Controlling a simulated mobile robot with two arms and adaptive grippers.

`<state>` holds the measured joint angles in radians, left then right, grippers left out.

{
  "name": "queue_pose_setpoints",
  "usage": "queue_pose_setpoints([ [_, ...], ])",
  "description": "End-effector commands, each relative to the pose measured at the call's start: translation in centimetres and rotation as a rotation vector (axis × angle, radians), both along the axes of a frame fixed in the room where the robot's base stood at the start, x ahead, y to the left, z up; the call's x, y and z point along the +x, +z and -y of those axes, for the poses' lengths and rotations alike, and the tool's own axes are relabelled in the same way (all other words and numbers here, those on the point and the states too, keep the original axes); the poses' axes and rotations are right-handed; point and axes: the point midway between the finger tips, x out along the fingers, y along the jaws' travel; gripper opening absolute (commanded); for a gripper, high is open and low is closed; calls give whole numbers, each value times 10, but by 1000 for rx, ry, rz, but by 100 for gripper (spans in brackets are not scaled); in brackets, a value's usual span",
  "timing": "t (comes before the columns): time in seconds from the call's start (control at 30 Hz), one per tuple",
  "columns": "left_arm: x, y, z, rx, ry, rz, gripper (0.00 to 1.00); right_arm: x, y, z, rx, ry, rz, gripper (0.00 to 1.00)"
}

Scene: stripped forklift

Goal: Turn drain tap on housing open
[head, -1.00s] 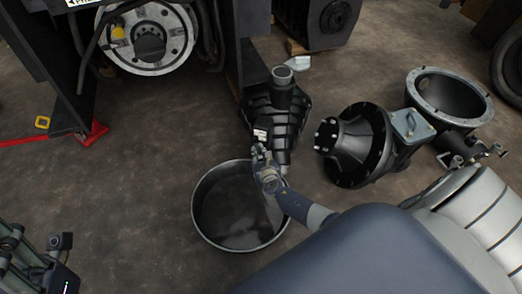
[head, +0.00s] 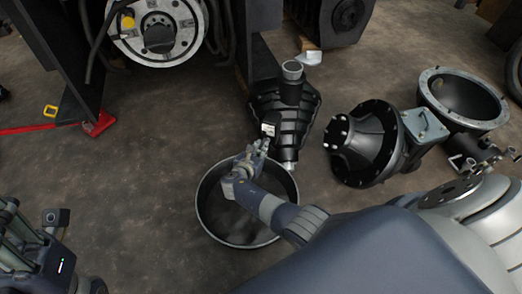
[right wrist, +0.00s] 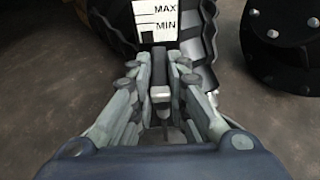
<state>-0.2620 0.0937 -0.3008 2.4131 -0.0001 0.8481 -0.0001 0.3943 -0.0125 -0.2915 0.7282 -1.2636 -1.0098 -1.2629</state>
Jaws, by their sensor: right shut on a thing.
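The black ribbed housing (head: 285,110) stands on the floor in the head view, with a grey neck on top and a pale metal outlet (head: 290,165) at its lower end. My right gripper (head: 262,146) is at the housing's near side. In the right wrist view the right gripper (right wrist: 160,72) is shut on a small part, likely the drain tap (right wrist: 160,93), mostly hidden between the fingers. A white MAX/MIN label (right wrist: 156,20) on the housing lies just beyond the fingertips. My left gripper (head: 22,245) is partly in view at the lower left, away from the housing; its jaw state is unclear.
A round dark drain pan (head: 203,222) sits on the floor below my right gripper. A black flanged housing (head: 365,145) and an open grey ring casing (head: 462,95) lie to the right. The stripped forklift (head: 158,35) stands at the back.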

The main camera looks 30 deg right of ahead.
Motion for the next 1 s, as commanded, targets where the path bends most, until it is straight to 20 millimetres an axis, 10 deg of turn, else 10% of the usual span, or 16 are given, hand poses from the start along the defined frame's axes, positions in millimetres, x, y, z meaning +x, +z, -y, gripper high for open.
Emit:
queue_pose_setpoints([
  [0.37, 0, 0, -1, -7, 2, 0, 40, 2, 1, 1, 1, -3, 5, 0],
  [0.47, 1, 0, -1, -7, 2, -1, 40, 2, 1, 1, 1, -3, 5, 35],
  [1.0, 2, -2, 0, 1, 1, -5, 40, -7, 5, -10, 2, -1, 4, 35],
])
